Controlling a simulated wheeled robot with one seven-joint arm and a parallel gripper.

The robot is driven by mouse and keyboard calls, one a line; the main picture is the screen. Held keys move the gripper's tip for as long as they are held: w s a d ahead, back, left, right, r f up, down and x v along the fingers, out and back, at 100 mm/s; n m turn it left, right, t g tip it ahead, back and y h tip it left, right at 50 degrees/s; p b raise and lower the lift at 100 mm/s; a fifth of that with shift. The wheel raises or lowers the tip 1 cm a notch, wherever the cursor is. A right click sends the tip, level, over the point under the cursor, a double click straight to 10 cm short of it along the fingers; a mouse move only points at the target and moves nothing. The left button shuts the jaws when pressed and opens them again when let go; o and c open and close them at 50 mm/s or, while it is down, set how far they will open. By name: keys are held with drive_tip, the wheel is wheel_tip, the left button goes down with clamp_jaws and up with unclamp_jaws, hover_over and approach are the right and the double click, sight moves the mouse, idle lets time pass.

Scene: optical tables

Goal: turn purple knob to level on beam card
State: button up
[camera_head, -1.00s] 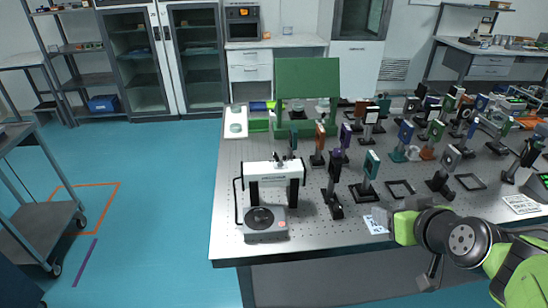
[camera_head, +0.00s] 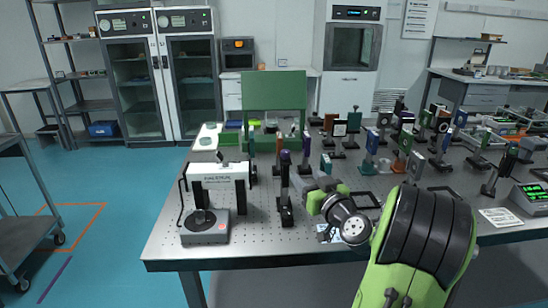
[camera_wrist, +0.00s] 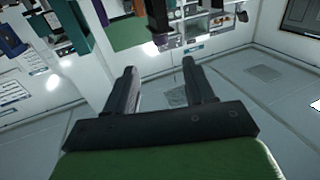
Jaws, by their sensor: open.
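A slim black post mount with a purple knob (camera_head: 285,156) on top stands upright near the table's front, right of the white instrument. My gripper (camera_head: 302,184) is just right of this post, at about mid-height, below the knob. I cannot tell whether it touches the post. In the wrist view both fingers of my gripper (camera_wrist: 160,72) are apart, with nothing held between them. A dark upright part (camera_wrist: 156,14) shows beyond the fingertips; I cannot tell if it is the same mount. A white printed card (camera_head: 324,234) lies at the front edge, partly hidden by my arm.
The perforated optical table (camera_head: 255,235) holds many post-mounted optics behind and right of my gripper. A white bridge-shaped instrument (camera_head: 216,172) and a grey box (camera_head: 205,232) with a round dial stand left. A green board (camera_head: 273,92) stands at the back.

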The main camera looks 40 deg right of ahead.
sight(288, 157)
drive_tip(key=p+x, duration=0.2)
drive_tip(key=x, duration=1.2)
drive_tip(key=shift+w+p, duration=0.15)
drive_tip(key=shift+p, duration=0.15)
drive_tip(key=c, duration=0.9)
drive_tip(key=shift+f+y+b, duration=0.1)
drive_tip(key=shift+y+b, duration=0.2)
drive_tip(key=shift+b, duration=0.15)
drive_tip(key=shift+c, duration=0.2)
